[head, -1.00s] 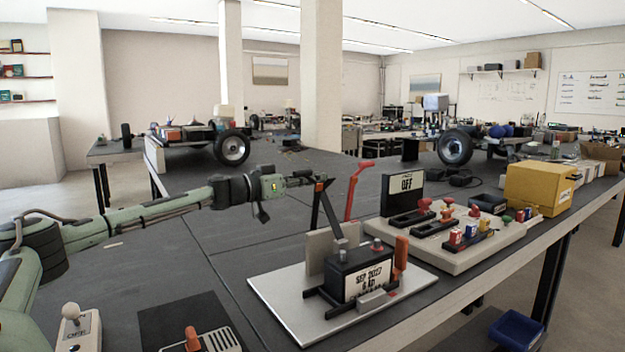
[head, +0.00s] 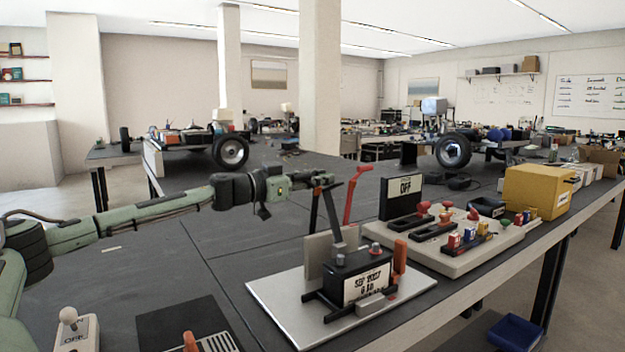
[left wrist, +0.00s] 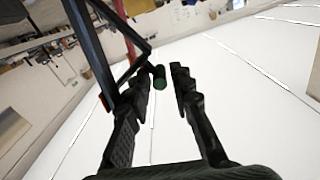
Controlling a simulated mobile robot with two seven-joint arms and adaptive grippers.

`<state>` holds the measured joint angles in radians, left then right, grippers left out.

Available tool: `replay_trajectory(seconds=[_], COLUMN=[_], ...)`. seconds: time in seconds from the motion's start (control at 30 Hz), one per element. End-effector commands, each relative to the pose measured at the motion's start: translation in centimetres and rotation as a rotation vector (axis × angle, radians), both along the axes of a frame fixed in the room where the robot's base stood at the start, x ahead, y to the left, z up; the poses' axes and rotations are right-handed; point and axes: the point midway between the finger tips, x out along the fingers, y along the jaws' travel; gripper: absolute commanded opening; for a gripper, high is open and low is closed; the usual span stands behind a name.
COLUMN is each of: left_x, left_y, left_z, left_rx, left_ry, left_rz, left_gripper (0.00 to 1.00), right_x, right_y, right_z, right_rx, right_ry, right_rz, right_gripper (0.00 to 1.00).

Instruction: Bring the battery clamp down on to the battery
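The battery (head: 345,281) is a black box with a dated white label, set upright on a pale board (head: 278,290). The battery clamp (head: 332,213) is a frame of thin black bars, raised and standing up above the battery's back. My left gripper (head: 322,180) is at the clamp's top end. In the left wrist view its two fingers (left wrist: 157,92) are apart, with a dark green cylinder (left wrist: 159,78) showing between their tips. The clamp's black bars (left wrist: 92,45) lie beside the left finger; I cannot tell whether they touch. My right gripper is not in view.
A switch board with an OFF sign (head: 404,187) and a yellow box (head: 538,190) stand further right. A toggle switch box (head: 74,332) is at front left. The dark bench left of the board is largely clear.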

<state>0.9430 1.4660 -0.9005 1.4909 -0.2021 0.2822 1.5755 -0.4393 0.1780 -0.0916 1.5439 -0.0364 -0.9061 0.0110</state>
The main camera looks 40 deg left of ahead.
Motion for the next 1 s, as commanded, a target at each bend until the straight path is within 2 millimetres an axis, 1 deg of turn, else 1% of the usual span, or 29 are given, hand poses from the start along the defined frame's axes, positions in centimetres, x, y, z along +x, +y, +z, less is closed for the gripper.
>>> replay_trajectory(seconds=[0.17,0.47,0.63,0.7,0.8,0.9,1.0], left_x=[-1.2,-4.8,-7.3,-8.7,-10.1,-11.0,-11.4], left_y=[0.5,1.4,2.2,2.6,3.0,3.2,3.3], left_z=[-0.2,-0.1,0.0,0.1,0.1,0.0,0.0], left_rx=[0.001,0.004,0.004,0.006,0.004,0.003,0.002], left_ry=[0.005,0.005,0.002,0.002,0.001,0.001,0.0], left_rz=[0.002,0.002,0.002,0.002,0.001,0.001,0.0], left_gripper=[0.22,0.22,0.22,0.22,0.22,0.22,0.22], right_x=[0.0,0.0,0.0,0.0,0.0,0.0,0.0], right_y=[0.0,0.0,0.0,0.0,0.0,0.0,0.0], right_z=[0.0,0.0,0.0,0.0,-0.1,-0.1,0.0], right_rx=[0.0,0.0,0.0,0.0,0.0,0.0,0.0], right_ry=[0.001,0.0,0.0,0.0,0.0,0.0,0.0], right_rz=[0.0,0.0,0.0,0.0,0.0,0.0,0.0], right_gripper=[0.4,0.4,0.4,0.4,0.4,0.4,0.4])
